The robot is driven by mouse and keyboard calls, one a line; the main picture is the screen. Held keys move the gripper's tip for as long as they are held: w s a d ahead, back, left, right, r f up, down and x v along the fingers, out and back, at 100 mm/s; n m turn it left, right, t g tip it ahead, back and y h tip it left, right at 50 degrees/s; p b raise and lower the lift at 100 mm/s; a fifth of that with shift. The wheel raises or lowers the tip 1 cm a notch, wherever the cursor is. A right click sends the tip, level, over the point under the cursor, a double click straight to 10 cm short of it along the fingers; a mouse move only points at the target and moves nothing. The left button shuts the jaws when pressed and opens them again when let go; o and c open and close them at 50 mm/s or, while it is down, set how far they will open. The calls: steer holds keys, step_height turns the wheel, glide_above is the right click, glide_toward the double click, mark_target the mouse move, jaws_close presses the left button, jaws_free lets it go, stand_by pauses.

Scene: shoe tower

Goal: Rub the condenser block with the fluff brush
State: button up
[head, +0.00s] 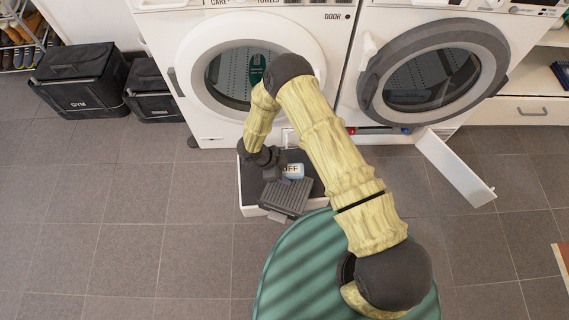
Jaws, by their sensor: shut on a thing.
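The condenser block (285,198) is a grey finned block. It lies at the front of a low tray (248,193) with a dark inside and a white rim, on the floor before the left machine. The fluff brush (293,171) shows a white and blue face with the letters "FF" and lies just behind the block in the picture. My gripper (274,175) is over the tray, shut on the brush; its fingers are partly hidden. I cannot tell whether the brush touches the block.
Two white front-loading machines stand behind, the left (205,125) close to the tray. An open white flap (455,168) juts out low at the right machine. Black bins (80,82) stand at the left. The tiled floor at left is clear.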

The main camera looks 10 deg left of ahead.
mark_target(287, 169)
steer(key=shift+r+p, duration=1.4)
steer(key=shift+r, duration=0.45)
steer(key=shift+w, duration=0.15)
